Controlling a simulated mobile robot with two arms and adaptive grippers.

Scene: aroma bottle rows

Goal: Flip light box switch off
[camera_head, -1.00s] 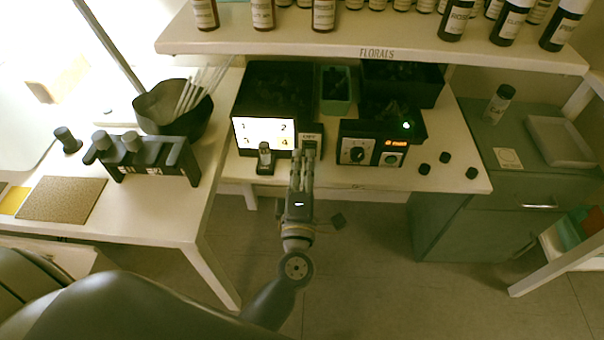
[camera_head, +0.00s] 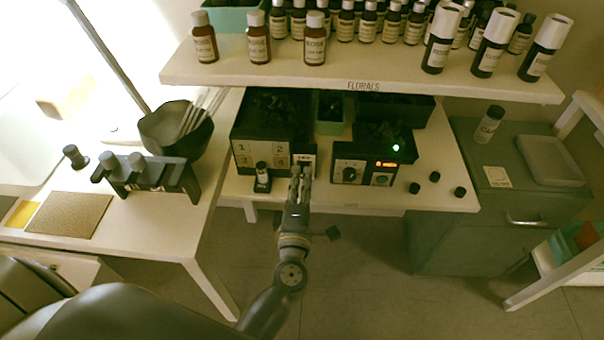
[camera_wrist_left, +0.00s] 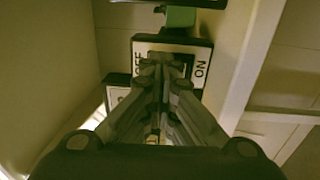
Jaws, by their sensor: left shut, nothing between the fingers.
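The light box (camera_head: 262,153) stands under the shelf, its numbered front panel unlit. Its switch box (camera_head: 307,160) is at the right end of that panel. In the left wrist view the white switch plate (camera_wrist_left: 204,53) carries the words OFF on the left and ON on the right. My left gripper (camera_head: 301,170) is shut and empty, its fingertips right at the switch. In the left wrist view the fingers (camera_wrist_left: 162,64) cover most of the rocker, so its tilt and any contact are hidden. My right gripper is not in view.
A black control box (camera_head: 364,172) with a green light is to the right. The FLORALS shelf (camera_head: 400,84) with bottles overhangs behind. Several black caps (camera_head: 435,177) lie at right.

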